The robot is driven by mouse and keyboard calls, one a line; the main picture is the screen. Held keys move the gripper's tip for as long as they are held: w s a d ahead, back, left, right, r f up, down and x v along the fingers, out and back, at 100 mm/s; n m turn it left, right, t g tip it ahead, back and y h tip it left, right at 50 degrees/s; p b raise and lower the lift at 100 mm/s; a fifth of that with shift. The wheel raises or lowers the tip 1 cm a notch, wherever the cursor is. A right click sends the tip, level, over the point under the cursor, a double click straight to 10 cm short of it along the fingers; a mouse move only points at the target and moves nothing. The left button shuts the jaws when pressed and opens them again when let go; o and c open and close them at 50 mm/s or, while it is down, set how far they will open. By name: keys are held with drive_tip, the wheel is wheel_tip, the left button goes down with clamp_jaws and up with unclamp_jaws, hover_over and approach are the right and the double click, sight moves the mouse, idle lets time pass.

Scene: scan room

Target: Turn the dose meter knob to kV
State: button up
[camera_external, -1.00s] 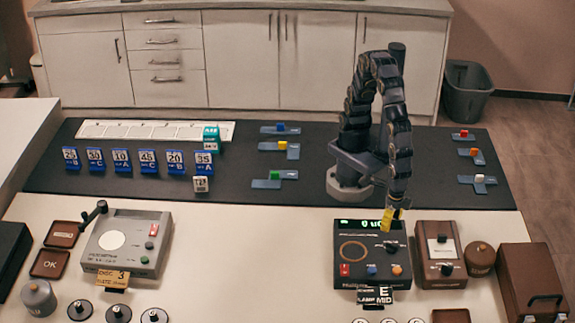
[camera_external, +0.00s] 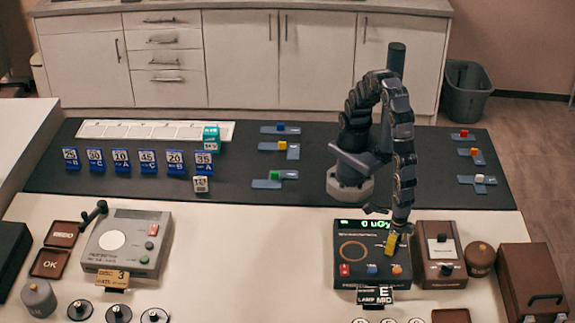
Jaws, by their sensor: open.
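The dose meter (camera_external: 346,272) is a dark box at the front right with a lit green display (camera_external: 362,225), a ring mark and red, blue and orange controls along its front. The display characters are too small to read surely. My gripper (camera_external: 393,245), with yellow at its tip, points down over the right side of the meter's top panel. It is open. The black knob is hidden behind or between my fingers, so its pointer and the kV mark cannot be read. I cannot tell whether the fingers touch the knob.
A brown box with a white panel (camera_external: 441,248) stands close on the right, with a brown jar (camera_external: 480,258) and a brown case (camera_external: 533,280) beyond it.

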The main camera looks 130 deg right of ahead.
clamp_jaws()
drive_tip(key=m, duration=0.4)
drive_tip(key=shift+w, duration=0.15)
drive_tip(key=shift+m, duration=1.8)
drive_tip(key=shift+w, duration=0.1)
unclamp_jaws()
